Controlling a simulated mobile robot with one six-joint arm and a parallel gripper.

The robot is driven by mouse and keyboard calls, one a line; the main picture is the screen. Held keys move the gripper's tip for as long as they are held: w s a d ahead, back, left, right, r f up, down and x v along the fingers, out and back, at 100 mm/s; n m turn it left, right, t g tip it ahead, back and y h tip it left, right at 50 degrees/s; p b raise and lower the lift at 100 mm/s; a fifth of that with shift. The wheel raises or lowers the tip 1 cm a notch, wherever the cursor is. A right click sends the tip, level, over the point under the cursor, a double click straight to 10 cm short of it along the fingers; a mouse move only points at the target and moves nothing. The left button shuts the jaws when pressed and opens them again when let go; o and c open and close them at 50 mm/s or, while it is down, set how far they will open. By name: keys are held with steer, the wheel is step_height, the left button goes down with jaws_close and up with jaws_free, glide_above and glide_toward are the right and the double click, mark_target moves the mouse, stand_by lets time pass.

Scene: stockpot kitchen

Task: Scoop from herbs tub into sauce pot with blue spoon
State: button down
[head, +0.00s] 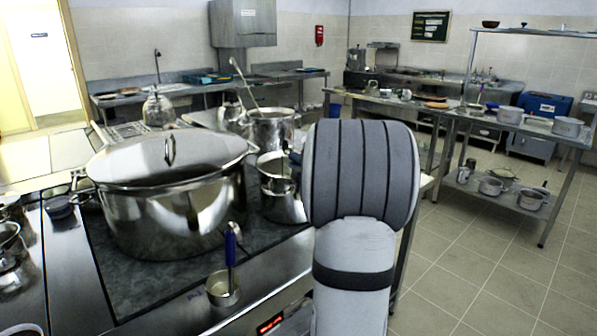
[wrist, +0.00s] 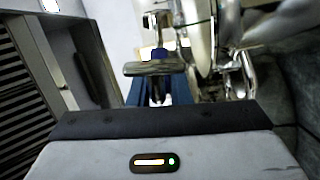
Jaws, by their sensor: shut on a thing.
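My gripper (wrist: 158,92) shows in the wrist view with dark blue fingers, shut on a metal utensil (wrist: 155,68) with a small blue part; its full shape is unclear. In the head view my arm hides most of the gripper. A small steel pot (head: 283,206) stands left of my arm. A taller open pot (head: 272,132) behind it has a long handle leaning out. I cannot tell which is the sauce pot, nor make out the herbs tub.
A large lidded stockpot (head: 170,212) fills the left middle of the dark worktop. Small pans (head: 60,207) crowd the left edge. A steel shelf table (head: 545,128) with pots stands at the right, with open tiled floor before it.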

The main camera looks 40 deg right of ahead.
steer(key=n+b, duration=0.2)
steer(key=b, duration=0.1)
steer(key=f+n+b, duration=0.1)
steer(key=n+b, duration=0.1)
steer(key=b, duration=0.1)
steer(key=a+n+b, duration=0.1)
steer(key=n+b, duration=0.1)
steer(key=b, duration=0.1)
steer(key=shift+w+f, duration=0.15)
steer(key=shift+f, duration=0.05)
steer(key=shift+a+r, duration=0.1)
stand_by(0.6)
stand_by(1.2)
steer(key=n, duration=0.2)
steer(key=f+n, duration=0.1)
steer(key=n, duration=0.2)
steer(key=shift+a+f+n+g, duration=0.15)
steer(key=shift+f+n+g, duration=0.15)
steer(key=shift+f+n, duration=0.1)
stand_by(1.1)
